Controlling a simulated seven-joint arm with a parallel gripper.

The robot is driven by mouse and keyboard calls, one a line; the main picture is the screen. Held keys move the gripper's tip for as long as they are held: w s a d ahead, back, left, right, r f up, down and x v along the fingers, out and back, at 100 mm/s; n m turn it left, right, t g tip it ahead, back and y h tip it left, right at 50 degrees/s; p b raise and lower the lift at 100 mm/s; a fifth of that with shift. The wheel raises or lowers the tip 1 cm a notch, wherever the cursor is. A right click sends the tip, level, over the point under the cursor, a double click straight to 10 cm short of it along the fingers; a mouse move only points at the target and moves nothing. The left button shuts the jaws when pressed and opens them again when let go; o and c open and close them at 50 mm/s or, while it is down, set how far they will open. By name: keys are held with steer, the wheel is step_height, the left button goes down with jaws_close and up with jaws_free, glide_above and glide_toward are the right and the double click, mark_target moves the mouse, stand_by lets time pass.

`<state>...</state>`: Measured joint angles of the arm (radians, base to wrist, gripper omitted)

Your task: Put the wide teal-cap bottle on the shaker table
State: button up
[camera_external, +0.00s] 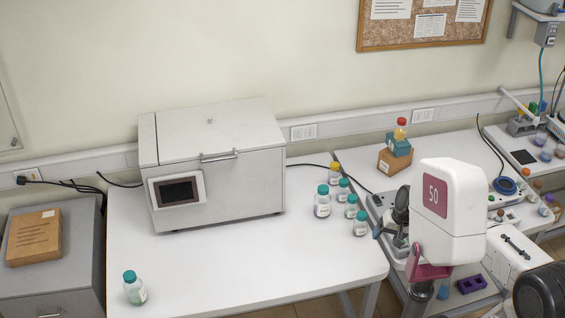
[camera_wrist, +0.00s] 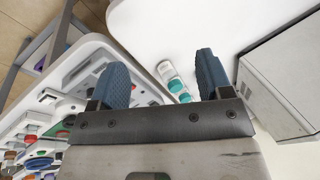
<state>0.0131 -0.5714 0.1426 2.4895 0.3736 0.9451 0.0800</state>
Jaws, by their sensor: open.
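Several teal-capped bottles stand on the white bench in the external view. The widest of the right-hand group looks to be the one at its left (camera_external: 322,203). Another broad teal-cap bottle (camera_external: 136,291) stands alone at the front left. I cannot tell for sure which is the wide one. My gripper (camera_wrist: 162,68) is open and empty, its two blue fingers apart. In the wrist view, teal-capped bottles (camera_wrist: 175,86) show beyond and between the fingers, not gripped. I cannot identify the shaker table with certainty.
A large white lidded machine with a screen (camera_external: 255,178) stands at the back of the bench. A cardboard box (camera_external: 394,162) with a teal box and small bottle on it sits on the right bench. The middle front of the white bench (camera_external: 240,265) is clear.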

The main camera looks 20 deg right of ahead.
steer(key=s+d+r+n+h, duration=0.2)
steer(key=s+d+n+h, duration=0.1)
steer(key=d, duration=0.2)
steer(key=shift+t+h, duration=0.3)
steer(key=shift+d, duration=0.1)
stand_by(1.0)
